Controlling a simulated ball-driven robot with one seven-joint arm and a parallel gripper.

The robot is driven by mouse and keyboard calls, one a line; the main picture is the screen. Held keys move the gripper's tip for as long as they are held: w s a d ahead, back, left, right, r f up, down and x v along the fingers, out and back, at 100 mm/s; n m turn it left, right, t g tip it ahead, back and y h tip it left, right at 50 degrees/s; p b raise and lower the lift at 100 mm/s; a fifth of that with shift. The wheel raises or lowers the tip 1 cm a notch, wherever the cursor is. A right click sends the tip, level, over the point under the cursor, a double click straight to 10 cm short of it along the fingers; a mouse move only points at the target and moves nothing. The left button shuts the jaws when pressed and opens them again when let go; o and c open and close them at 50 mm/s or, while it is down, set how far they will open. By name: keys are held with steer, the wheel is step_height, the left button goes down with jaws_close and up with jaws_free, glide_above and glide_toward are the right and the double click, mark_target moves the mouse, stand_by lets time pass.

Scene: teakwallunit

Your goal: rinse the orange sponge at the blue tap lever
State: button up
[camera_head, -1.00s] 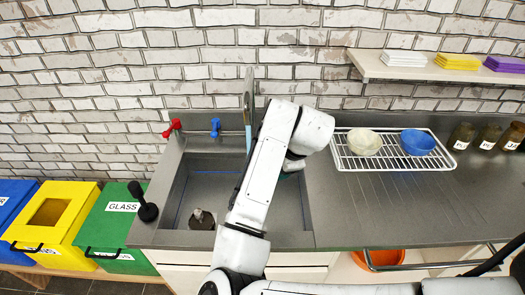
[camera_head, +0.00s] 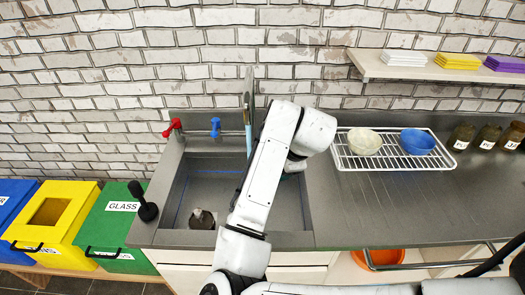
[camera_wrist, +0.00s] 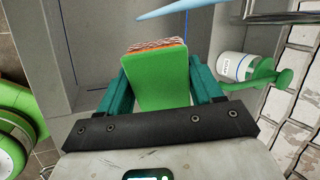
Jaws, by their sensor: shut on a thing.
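The sponge (camera_wrist: 155,46) shows in the wrist view as a block with a green broad face and a thin orange-brown edge at its far end. My gripper (camera_wrist: 158,86) has its two teal fingers pressed on the block's left and right sides. In the head view my white arm hides the gripper and sponge over the sink's right part. The blue tap lever (camera_head: 215,127) stands at the sink's back edge, left of my arm. A thin pale blue upright streak (camera_head: 248,138) shows right of it; I cannot tell whether it is water.
The grey sink (camera_head: 205,185) has a dark drain part at its front left. A red lever (camera_head: 174,128) stands at its back left corner. A white dish rack (camera_head: 350,163) with two bowls is at right. A dark-handled plunger-like thing (camera_head: 147,208) stands at the sink's left edge.

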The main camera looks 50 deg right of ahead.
stand_by(0.4)
steer(key=shift+s+a+r+p, duration=0.25)
steer(key=shift+s+r+p, duration=0.35)
steer(key=shift+s+r, duration=0.2)
steer(key=s+r, duration=0.1)
steer(key=s+a+r+p, duration=0.1)
steer(key=s, duration=0.1)
steer(key=shift+s+r+p, duration=0.15)
steer(key=shift+r+p, duration=0.05)
steer(key=shift+p, duration=0.1)
